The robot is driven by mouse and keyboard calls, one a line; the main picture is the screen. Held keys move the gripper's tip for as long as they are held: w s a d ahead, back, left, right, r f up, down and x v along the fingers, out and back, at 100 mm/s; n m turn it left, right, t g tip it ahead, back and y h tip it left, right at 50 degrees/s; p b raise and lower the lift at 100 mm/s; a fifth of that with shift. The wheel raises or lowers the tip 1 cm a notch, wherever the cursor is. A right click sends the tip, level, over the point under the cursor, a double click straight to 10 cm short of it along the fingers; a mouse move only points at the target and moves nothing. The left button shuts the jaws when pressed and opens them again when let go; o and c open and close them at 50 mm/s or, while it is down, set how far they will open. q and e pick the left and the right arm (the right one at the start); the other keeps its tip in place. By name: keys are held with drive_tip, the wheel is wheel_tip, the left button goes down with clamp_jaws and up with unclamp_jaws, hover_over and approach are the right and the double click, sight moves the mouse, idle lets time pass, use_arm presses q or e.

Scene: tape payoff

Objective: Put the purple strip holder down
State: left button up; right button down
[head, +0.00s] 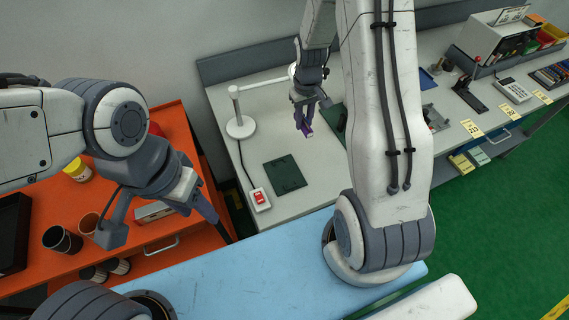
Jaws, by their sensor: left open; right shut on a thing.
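The purple strip holder (305,129) is a small purple piece in the grip of my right gripper (306,118), over the grey bench at the back. I cannot tell whether it touches the bench top. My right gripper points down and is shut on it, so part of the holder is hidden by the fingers. My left gripper (223,230) is open and empty, far from the holder, at the right edge of the orange cabinet.
A dark green mat (285,174), a red switch box (260,198) and a white lamp-like stand (239,126) are on the grey bench (240,157). The orange cabinet (118,198) carries cups and a yellow jar (78,170). A stapler-like tool (468,92) stands further right.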

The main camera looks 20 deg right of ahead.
drive_tip(key=p, duration=0.4)
hover_over(285, 174)
wheel_tip(285, 174, down, 6)
drive_tip(key=shift+w+f, duration=0.1)
drive_tip(key=shift+f, duration=0.4)
drive_tip(key=shift+f+b, duration=0.55)
drive_tip(key=shift+f, duration=1.3)
drive_tip(key=shift+f, duration=0.2)
drive_tip(key=c, duration=0.7)
unclamp_jaws()
drive_tip(key=shift+r, duration=0.1)
